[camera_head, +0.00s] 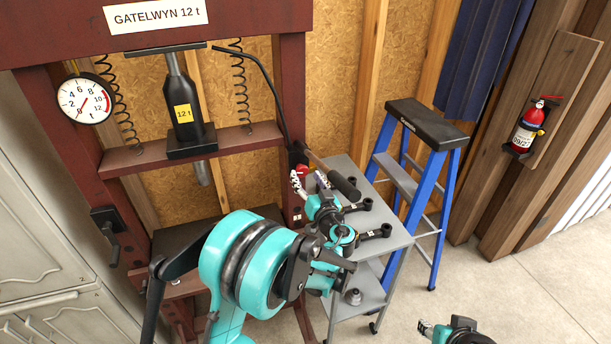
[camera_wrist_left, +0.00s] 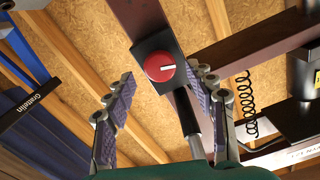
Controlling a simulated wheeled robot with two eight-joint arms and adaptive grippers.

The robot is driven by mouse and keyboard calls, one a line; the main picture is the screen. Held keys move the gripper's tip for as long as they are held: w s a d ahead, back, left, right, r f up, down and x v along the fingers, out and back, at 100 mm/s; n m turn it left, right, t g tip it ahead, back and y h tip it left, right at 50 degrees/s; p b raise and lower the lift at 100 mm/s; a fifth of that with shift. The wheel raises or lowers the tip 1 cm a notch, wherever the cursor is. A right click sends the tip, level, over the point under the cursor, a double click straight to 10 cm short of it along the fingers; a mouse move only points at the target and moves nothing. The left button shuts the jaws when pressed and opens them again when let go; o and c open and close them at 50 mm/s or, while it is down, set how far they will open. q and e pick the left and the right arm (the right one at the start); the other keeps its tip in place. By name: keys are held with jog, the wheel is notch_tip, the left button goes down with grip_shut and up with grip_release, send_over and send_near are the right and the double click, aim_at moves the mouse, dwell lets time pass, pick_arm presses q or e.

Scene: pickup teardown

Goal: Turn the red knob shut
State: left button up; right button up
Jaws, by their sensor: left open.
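The red knob (camera_wrist_left: 160,67) is round with a pale bar across its face, on a dark box fixed to the press's red-brown post. In the head view the knob (camera_head: 302,170) shows small, partly covered by my left gripper. My left gripper (camera_head: 299,181) is open and close in front of the knob. In the left wrist view its two fingers (camera_wrist_left: 163,95) stand apart, with the knob beyond and between their tips, nearer the right finger. No contact with the knob is visible. My right arm shows only in part at the bottom of the head view, with its gripper (camera_head: 424,328) at the edge.
The press frame (camera_head: 60,115) carries a gauge (camera_head: 85,99) and a black jack (camera_head: 184,110). A grey cart (camera_head: 385,215) with black tools stands below my left gripper. A blue stepladder (camera_head: 447,190) is right of it. The floor (camera_head: 520,270) at right is clear.

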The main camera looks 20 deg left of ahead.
pick_arm(q)
jog(key=shift+x, duration=0.85)
jog(key=c, duration=1.1)
jog(key=shift+c, duration=0.2)
